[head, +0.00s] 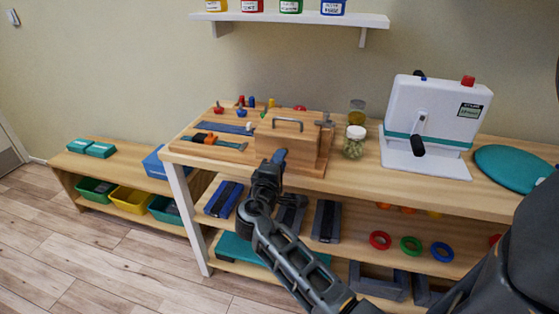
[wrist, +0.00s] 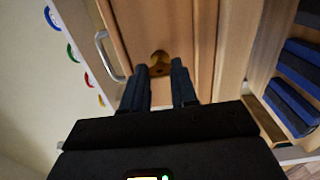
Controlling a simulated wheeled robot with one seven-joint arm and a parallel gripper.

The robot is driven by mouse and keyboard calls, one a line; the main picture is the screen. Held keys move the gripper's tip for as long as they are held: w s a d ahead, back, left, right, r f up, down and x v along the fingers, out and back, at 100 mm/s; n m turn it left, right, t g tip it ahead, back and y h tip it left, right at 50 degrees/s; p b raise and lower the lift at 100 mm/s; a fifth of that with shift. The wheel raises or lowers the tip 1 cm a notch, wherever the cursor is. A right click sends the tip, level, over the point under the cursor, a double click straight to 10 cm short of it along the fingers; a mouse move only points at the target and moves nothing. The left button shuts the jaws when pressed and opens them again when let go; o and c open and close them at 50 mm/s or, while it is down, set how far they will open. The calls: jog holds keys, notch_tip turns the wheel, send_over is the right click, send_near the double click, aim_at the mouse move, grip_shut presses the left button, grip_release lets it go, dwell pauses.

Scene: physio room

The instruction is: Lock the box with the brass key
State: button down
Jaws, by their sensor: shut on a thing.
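The wooden box (head: 288,145) stands on a wooden board on the workbench, with a metal handle on its upper part. Its light wooden face (wrist: 190,28) fills the middle of the wrist view. My gripper (head: 279,156) is in front of this face. In the wrist view, my gripper (wrist: 160,70) is shut on the brass key (wrist: 158,71), of which only a small brass part shows between the fingertips. The brass lies against or very close to the box face. The keyhole is not clearly seen, and how far the key is in cannot be told.
The workbench (head: 350,180) also bears a jar (head: 354,146), a white device (head: 436,115) and a teal disc (head: 512,166) to the right. Tools and pegs on the board stand left of the box. A low shelf with bins (head: 131,201) is at left.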

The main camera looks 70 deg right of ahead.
dwell(0.4)
jog(key=c, duration=0.9)
grip_release()
jog(key=shift+s+a+b, duration=0.15)
jog(key=shift+a+b, duration=0.15)
jog(key=shift+a, duration=1.65)
jog(key=shift+s+a+b, duration=0.15)
jog(key=shift+a+b, duration=0.1)
jog(key=shift+a, duration=1.7)
